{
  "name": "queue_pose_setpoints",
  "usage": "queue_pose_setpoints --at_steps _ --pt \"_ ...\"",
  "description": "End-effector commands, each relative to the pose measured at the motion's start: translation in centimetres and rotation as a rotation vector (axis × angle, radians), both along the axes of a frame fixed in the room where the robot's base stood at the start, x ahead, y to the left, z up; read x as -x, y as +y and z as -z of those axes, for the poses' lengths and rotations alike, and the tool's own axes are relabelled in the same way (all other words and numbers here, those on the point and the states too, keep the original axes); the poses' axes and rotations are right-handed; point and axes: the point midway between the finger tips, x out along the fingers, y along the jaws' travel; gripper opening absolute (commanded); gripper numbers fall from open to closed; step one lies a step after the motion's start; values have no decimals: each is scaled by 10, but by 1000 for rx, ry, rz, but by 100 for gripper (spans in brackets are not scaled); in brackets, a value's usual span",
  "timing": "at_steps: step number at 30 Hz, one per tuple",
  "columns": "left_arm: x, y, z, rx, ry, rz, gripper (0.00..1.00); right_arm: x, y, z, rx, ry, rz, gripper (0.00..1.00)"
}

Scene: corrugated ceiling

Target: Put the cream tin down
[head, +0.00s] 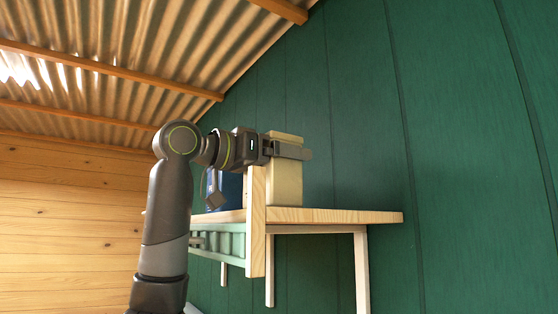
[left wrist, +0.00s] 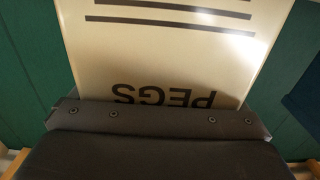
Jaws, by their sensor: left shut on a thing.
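The cream tin (head: 286,183) is upright over the right part of a wooden shelf top (head: 340,215). My left gripper (head: 291,151) comes in from the left and is shut on its upper part. The tin's base is at or just above the wood; I cannot tell whether it touches. In the left wrist view the tin (left wrist: 165,60) fills the middle, with dark stripes and the word PEGS upside down, held against my dark gripper (left wrist: 160,117). My right gripper is not in view.
A dark blue box (head: 225,190) stands on the top to the left, partly behind my arm. A wooden upright (head: 257,225) rises at the near edge, left of the tin, partly covering it. Bare wood lies to the right. A green wall (head: 450,150) is behind.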

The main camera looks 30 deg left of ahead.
Motion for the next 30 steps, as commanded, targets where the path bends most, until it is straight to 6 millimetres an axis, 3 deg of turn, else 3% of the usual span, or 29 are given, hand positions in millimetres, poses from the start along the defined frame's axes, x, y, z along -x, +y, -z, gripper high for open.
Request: queue_pose_setpoints --at_steps 14,15,16,26,30 --pt "1 0 8 0 -2 0 62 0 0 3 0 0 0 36" --pt "0 0 9 0 0 0 97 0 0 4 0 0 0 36" --pt "0 0 8 0 0 0 100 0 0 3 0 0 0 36" --pt "0 0 1 0 -1 0 100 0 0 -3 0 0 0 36" --pt "22 9 7 0 -4 -1 100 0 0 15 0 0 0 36"
